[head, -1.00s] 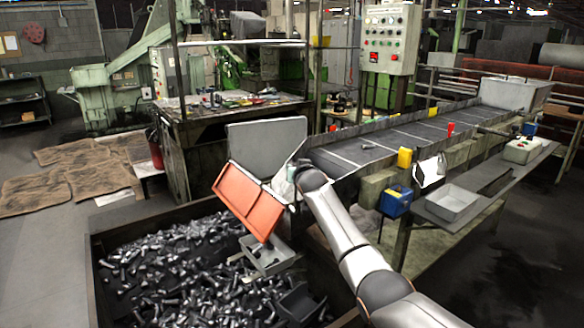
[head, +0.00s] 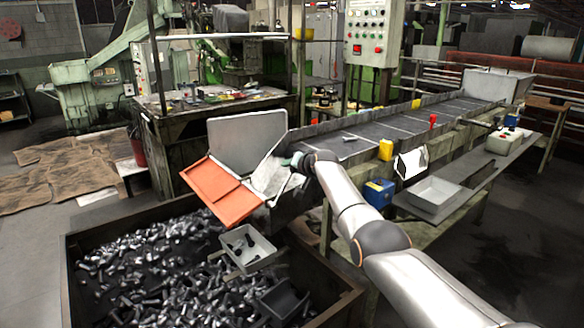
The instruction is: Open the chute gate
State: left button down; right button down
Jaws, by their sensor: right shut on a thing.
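The chute gate (head: 220,190) is an orange plate at the mouth of the chute, left of centre in the head view. It sticks out to the left, tilted, above the bolt bin. A grey upright chute plate (head: 246,142) stands behind it. My right gripper (head: 283,172) is at the gate's right side, shut; its fingertips and the exact part held are hard to make out. My left gripper is not in view.
The large bin (head: 352,296) below holds many loose bolts. A small grey tray (head: 271,247) with a few dark bolts sits under the gate. The conveyor (head: 400,124) runs to the back right. A shelf with an empty grey tray (head: 436,193) lies right of my arm.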

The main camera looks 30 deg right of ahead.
dwell(0.3)
jog(key=c, duration=0.6)
grip_release()
jog(key=shift+d+f, duration=0.1)
jog(key=p+v, duration=0.2)
jog(key=v, duration=0.1)
jog(key=shift+w, duration=0.1)
jog(key=v, duration=0.9)
jog(key=shift+s, duration=0.35)
